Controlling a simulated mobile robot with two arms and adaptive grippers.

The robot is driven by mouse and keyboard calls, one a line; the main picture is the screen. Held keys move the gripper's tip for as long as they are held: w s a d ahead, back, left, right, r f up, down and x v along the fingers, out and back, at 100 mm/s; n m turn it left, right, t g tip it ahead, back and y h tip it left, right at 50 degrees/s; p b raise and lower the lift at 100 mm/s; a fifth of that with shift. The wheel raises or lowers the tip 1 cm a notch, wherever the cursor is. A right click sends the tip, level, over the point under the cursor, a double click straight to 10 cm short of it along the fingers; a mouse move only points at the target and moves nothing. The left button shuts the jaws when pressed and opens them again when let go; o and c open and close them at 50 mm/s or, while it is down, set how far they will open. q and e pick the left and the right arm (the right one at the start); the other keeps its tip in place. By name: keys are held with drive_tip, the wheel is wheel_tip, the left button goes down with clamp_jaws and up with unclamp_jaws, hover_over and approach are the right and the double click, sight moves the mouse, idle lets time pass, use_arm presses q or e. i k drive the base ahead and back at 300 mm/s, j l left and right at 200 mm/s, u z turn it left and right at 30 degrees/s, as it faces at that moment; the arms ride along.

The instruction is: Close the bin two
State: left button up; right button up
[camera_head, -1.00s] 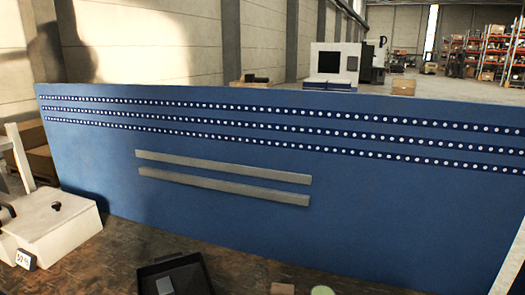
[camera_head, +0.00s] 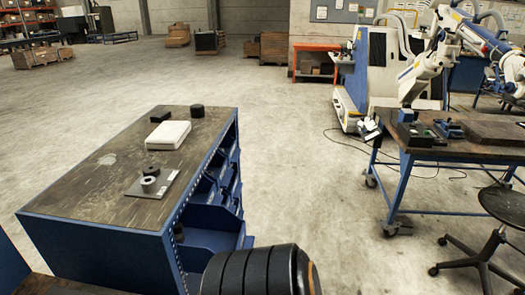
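A blue cabinet with a worn brown top (camera_head: 85,190) stands left of the middle. Several blue bins (camera_head: 215,240) sit in its right side, seen at a steep angle. The lower ones appear to stick out or slope outward. I cannot tell which is bin two, and no label is readable. How far each bin is open is unclear from this angle.
A white box (camera_head: 168,135), a black round piece (camera_head: 197,111) and a grey plate with round parts (camera_head: 165,183) lie on the cabinet top. Right stand a blue-legged table (camera_head: 455,150) and black stool (camera_head: 505,205). Open concrete floor (camera_head: 310,190) lies between.

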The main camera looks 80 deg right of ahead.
sight(202, 231)
drive_tip(key=z, duration=2.35)
